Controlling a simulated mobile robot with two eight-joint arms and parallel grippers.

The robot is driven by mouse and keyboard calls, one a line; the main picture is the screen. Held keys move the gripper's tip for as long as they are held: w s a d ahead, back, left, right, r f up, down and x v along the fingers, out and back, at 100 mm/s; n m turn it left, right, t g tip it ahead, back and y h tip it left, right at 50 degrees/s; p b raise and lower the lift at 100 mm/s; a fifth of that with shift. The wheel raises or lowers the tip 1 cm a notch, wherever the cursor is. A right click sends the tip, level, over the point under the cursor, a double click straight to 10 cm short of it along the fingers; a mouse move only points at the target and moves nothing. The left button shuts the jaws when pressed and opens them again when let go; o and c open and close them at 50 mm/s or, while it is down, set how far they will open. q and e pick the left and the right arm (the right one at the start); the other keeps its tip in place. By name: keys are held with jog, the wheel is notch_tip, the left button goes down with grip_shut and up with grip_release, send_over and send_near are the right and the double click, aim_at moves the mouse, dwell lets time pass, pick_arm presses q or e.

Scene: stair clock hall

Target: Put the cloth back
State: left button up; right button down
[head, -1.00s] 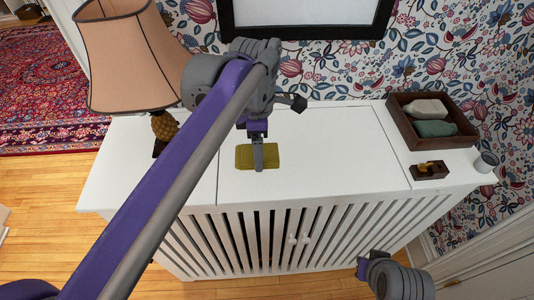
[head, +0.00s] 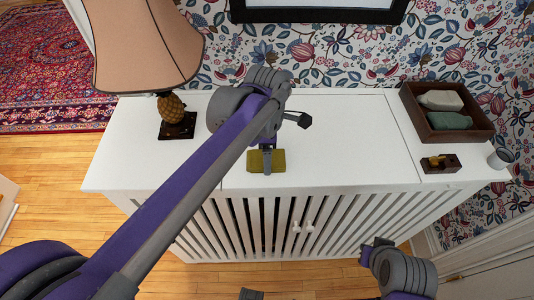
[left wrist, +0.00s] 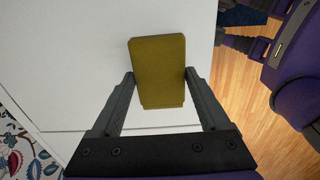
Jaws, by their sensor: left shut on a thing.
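The cloth (head: 279,161) is a small olive-yellow folded block. My left gripper (head: 267,160) is shut on it, over the front middle of the white cabinet top. In the left wrist view the cloth (left wrist: 158,70) sits between the two fingers, its far end reaching past their tips. I cannot tell whether it touches the top. My right gripper (head: 370,250) is low in front of the cabinet at the right, apart from the cloth; its jaws cannot be made out.
The white slatted cabinet (head: 330,150) has a lamp (head: 150,45) at its left end. At its right end are a dark wooden tray (head: 462,135) with a pale and a green item, a small wooden block (head: 440,164) and a grey cup (head: 500,158).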

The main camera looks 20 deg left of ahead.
pick_arm(q)
jog(key=shift+f, duration=0.15)
jog(key=o, duration=1.2)
jog(key=shift+c, duration=0.2)
jog(key=shift+r, duration=0.35)
notch_tip(320, 180, up, 12)
jog(key=p, duration=0.1)
jog(key=shift+f, duration=0.15)
